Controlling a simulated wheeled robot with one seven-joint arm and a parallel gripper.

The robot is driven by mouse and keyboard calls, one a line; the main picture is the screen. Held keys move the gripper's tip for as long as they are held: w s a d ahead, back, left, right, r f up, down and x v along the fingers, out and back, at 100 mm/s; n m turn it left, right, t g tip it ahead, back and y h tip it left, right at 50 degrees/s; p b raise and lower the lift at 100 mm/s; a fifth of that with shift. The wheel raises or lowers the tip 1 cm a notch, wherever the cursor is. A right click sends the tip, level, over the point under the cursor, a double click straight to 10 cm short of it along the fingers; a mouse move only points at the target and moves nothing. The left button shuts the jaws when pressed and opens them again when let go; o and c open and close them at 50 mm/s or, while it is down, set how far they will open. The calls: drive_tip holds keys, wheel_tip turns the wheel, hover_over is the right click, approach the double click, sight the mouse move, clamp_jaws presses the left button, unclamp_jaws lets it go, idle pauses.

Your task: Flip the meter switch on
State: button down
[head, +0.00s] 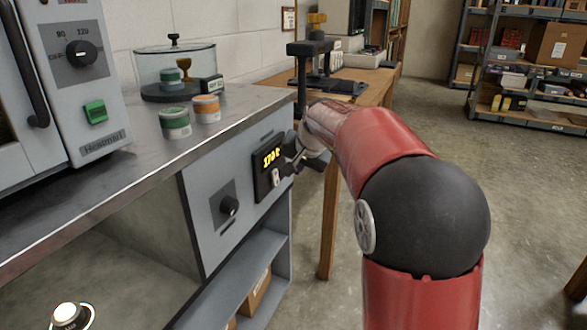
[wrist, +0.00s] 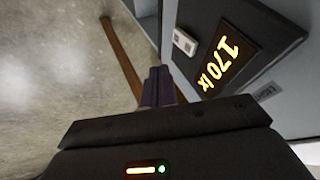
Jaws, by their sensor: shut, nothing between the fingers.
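The meter (head: 262,184) is a dark panel on the grey cabinet front, with a lit yellow display; in the wrist view its display (wrist: 220,64) reads about "170 lx". A small pale switch (head: 276,177) sits low on the meter, and it also shows in the wrist view (wrist: 185,42) beside the display. Which way the switch is tipped is hard to tell. My gripper (head: 287,169) is at the meter's right side, its fingertips near the switch. In the wrist view the fingers (wrist: 158,76) are together and empty, left of the switch. Contact cannot be made out.
A black knob (head: 229,206) is on the same cabinet front, left of the meter. Above, the metal counter (head: 120,165) holds a green jar (head: 174,123), an orange jar (head: 206,109) and a glass-covered case. A wooden table (head: 372,88) stands behind.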

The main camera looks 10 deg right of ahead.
drive_tip(key=w+a+r+v, duration=0.1)
drive_tip(key=v, duration=0.8)
drive_tip(key=shift+a, duration=0.35)
